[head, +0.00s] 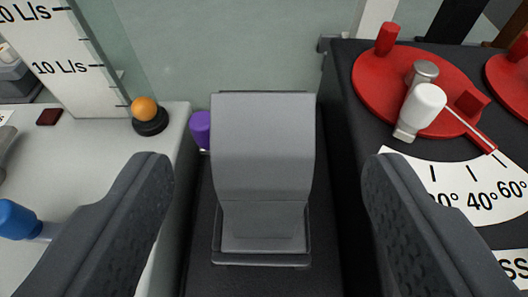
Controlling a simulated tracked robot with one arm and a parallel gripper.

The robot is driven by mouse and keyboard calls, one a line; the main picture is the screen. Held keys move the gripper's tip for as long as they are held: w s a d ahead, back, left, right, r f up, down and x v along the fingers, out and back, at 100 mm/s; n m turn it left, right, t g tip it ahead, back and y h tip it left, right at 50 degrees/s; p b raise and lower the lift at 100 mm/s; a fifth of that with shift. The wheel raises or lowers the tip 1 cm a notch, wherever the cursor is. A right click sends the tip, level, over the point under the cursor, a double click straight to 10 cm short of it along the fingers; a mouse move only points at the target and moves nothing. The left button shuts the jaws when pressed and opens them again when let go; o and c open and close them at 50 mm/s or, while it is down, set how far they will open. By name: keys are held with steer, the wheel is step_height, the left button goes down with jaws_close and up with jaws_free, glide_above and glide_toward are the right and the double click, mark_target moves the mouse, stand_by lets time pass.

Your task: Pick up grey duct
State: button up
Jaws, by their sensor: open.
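The grey duct (262,150) is a curved grey piece in the middle of the head view. My gripper (265,185) is open, with one dark finger on each side of the duct in the picture. Both fingers are clear of the duct, and nothing is between them except the duct farther off. I cannot tell how far the fingertips are from it.
A purple knob (201,129) is just left of the duct. An orange ball on a black base (147,113) and a blue knob (17,219) are on the left. A glassy panel (225,45) is behind.

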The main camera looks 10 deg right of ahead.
mark_target(262, 151)
steer(key=shift+p+x, duration=0.5)
steer(key=shift+x, duration=2.85)
steer(key=shift+a+r, duration=0.1)
steer(key=c, duration=1.3)
steer(key=shift+c, duration=0.2)
